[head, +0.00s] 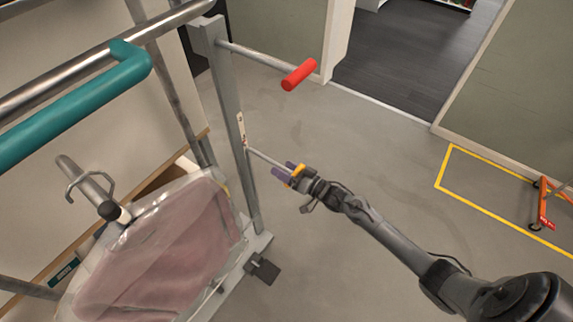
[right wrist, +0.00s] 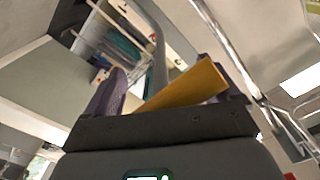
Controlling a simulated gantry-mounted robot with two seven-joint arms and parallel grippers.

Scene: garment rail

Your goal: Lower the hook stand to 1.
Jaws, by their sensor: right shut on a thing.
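The hook stand is a grey upright post (head: 232,120) on a flat base, with a small scale label (head: 241,130) on its side; I cannot read its numbers. A rod with a red grip (head: 300,74) sticks out to the right near its top. Lower down, a thinner rod (head: 262,157) reaches from the post to my right gripper (head: 288,171). The right gripper's purple fingers are shut on a yellow piece at the rod's end, which also shows in the right wrist view (right wrist: 185,88). The fingers partly hide it. My left gripper is not in view.
A clear-covered pink garment (head: 165,250) hangs left of the post. A steel rail (head: 100,58) and a teal bar (head: 75,110) cross the upper left. A black pedal (head: 263,269) sits at the base. Open floor lies to the right, with yellow tape (head: 480,212) and an orange cart part (head: 543,205).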

